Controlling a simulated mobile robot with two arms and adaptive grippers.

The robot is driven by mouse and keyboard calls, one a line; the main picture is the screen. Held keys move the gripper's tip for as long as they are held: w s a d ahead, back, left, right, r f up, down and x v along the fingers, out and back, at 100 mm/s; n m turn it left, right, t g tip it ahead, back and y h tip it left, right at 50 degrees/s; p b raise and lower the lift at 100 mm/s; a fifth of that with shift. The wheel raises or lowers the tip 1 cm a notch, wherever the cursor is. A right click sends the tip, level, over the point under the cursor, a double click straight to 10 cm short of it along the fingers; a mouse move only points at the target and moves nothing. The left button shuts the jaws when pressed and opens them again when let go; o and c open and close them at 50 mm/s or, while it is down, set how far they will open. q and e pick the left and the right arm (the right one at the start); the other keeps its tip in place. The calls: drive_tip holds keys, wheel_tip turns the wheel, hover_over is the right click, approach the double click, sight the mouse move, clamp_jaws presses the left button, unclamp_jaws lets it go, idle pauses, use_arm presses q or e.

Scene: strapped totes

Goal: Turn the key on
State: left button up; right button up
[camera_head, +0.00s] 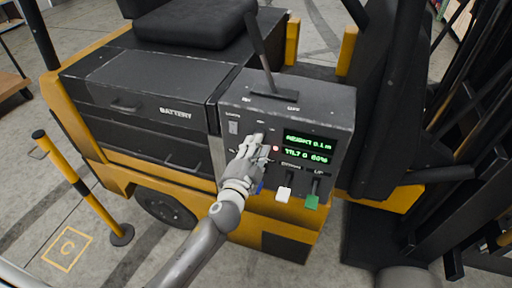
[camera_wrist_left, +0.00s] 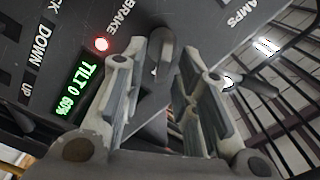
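The control panel (camera_head: 315,172) is on the side of a yellow and black truck, with a green display and a red light. My left gripper (camera_head: 255,142) is in front of the panel's left part and hides what is behind it. In the left wrist view, my left gripper (camera_wrist_left: 162,52) has its two fingers apart. A dark rounded piece (camera_wrist_left: 162,45), perhaps the key, stands between the fingertips. I cannot tell whether the fingers touch it. My right gripper is not in view.
A tall black lever (camera_head: 262,55) rises from the console top. White (camera_head: 284,194) and green (camera_head: 312,201) levers are at the panel's lower right. A small blue piece (camera_head: 259,188) shows beside my wrist. A yellow and black post (camera_head: 75,185) stands left.

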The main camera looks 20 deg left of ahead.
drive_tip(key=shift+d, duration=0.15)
use_arm(q)
drive_tip(key=s, duration=1.2)
drive_tip(key=shift+a, duration=0.25)
